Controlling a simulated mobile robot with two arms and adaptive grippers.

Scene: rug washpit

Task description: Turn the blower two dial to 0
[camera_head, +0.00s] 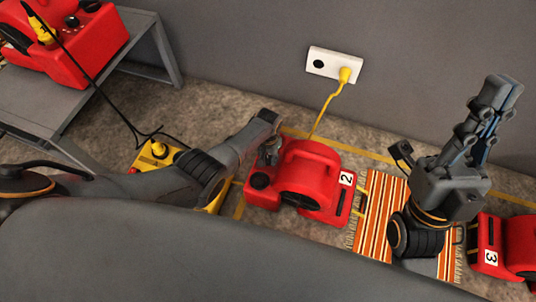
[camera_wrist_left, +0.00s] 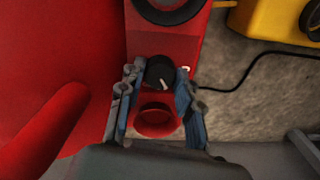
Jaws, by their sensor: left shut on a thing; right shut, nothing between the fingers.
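Blower two (camera_head: 322,171) is red with a white "2" label and stands on the floor in the head view. Its dial (camera_wrist_left: 160,72) shows in the left wrist view as a black knob with a white pointer line slanting to the lower right. A small white mark is on the panel just right of the knob. My left gripper (camera_head: 268,152) is at the blower's left end; its blue-padded fingers, also in the left wrist view (camera_wrist_left: 158,88), are shut on the dial from both sides. In the head view the gripper hides the dial. My right gripper (camera_head: 497,92) is shut, empty and raised, pointing up.
A yellow cord runs from blower two to the wall outlet (camera_head: 335,65). A striped rug (camera_head: 380,215) lies to its right, then blower three (camera_head: 488,247). A yellow box (camera_head: 152,156) with a black cord sits left. Another red blower (camera_head: 75,45) stands on a grey table (camera_head: 135,38).

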